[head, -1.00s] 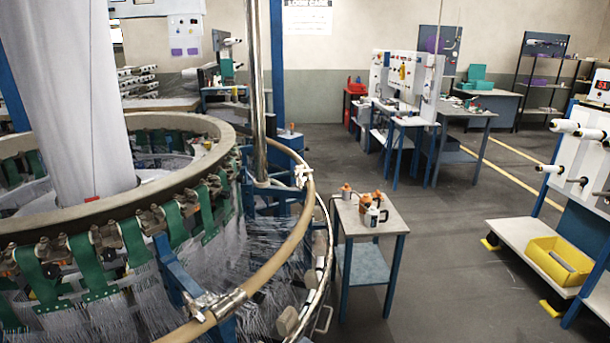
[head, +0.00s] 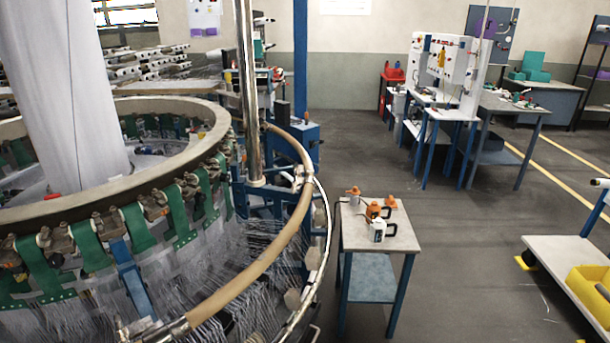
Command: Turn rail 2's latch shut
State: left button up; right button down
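The circular loom fills the left half of the head view, with a tan curved rail (head: 262,262) running around its outer side. A metal latch or clamp (head: 160,331) sits on this rail at the bottom edge, partly cut off. A second metal fitting (head: 299,178) sits on the rail by the steel post. I cannot tell which rail is rail 2, or whether either fitting is a latch open or shut. Neither of my grippers is in view.
A white cart (head: 548,250) with a yellow bin (head: 592,283) is at the right edge. The floor (head: 460,270) between them is clear.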

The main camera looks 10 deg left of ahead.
aim_at(295, 178)
jog(key=i+l, duration=0.45)
jog(key=l, duration=0.2)
jog(key=i+l+u, duration=0.1)
jog(key=i+l, duration=0.1)
jog(key=l, duration=0.1)
